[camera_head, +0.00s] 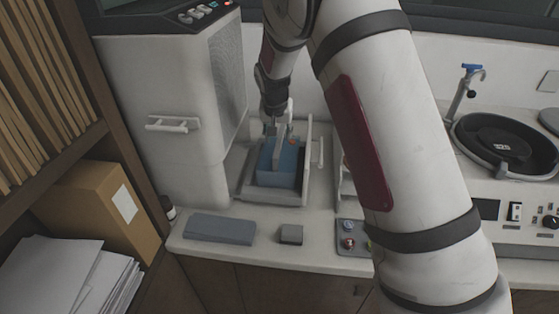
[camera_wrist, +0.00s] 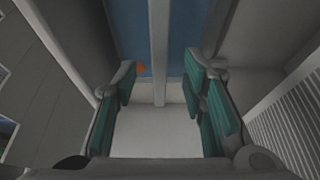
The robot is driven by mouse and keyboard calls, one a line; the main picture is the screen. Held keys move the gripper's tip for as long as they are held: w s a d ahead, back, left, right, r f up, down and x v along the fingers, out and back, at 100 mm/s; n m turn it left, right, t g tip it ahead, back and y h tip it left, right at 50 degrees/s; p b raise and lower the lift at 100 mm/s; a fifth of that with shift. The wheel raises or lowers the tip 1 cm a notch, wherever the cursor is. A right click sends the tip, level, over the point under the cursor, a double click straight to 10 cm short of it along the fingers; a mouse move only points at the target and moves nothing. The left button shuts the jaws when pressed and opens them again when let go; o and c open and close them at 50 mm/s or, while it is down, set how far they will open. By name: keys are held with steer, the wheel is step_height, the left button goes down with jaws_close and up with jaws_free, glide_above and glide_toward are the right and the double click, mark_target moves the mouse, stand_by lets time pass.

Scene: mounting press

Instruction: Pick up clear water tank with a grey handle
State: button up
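The clear water tank (camera_head: 279,166) looks blue and sits upright in a grey bay on the counter, beside the white machine. Its grey handle (camera_head: 279,146) runs over the top. In the wrist view, the handle (camera_wrist: 159,45) is a straight grey bar across the blue tank (camera_wrist: 182,30). My gripper (camera_head: 278,124) is above the tank, pointing down. In the wrist view, my gripper (camera_wrist: 160,84) is open, with one green-padded finger on each side of the bar and gaps between. The tank's lower part is partly hidden by the bay's front edge.
The white machine (camera_head: 165,110) stands close on the left, and a thin upright panel (camera_head: 307,150) on the right. A grey flat block (camera_head: 220,229) and a small grey block (camera_head: 290,234) lie in front. A round black bowl unit (camera_head: 505,140) is farther right.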

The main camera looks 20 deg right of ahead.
mark_target(280, 140)
steer(key=x, duration=0.5)
steer(key=shift+w+r+p, duration=0.1)
steer(key=shift+w+p, duration=0.05)
steer(key=shift+p, duration=0.25)
jaws_close()
